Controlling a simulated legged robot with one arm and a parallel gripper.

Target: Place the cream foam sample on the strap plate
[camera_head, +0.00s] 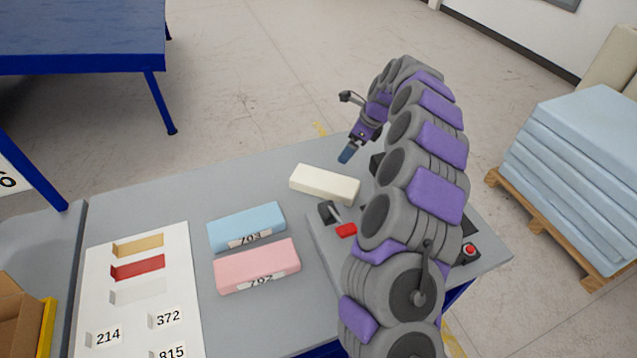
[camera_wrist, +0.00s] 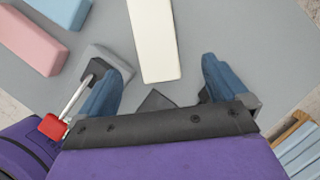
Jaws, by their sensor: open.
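The cream foam sample (camera_head: 324,184) is a long block lying on the grey table, right of the blue and pink blocks. In the wrist view the cream block (camera_wrist: 154,40) lies beyond the fingertips, roughly between them and a little left of centre. My gripper (camera_head: 347,155) is above the table, behind the cream block in the head view. In the wrist view its two blue fingers (camera_wrist: 160,82) are apart with nothing between them. A grey fixture with a red-tipped lever (camera_head: 346,230) stands on the table; my arm hides much of it. I cannot clearly make out the strap plate.
A blue block (camera_head: 246,226) and a pink block (camera_head: 257,266) with number labels lie left of the fixture. A white sheet (camera_head: 180,262) with coloured strips and number cards lies further left. A red button (camera_head: 470,250) is at the right. Blue foam sheets (camera_head: 580,150) are stacked on a pallet.

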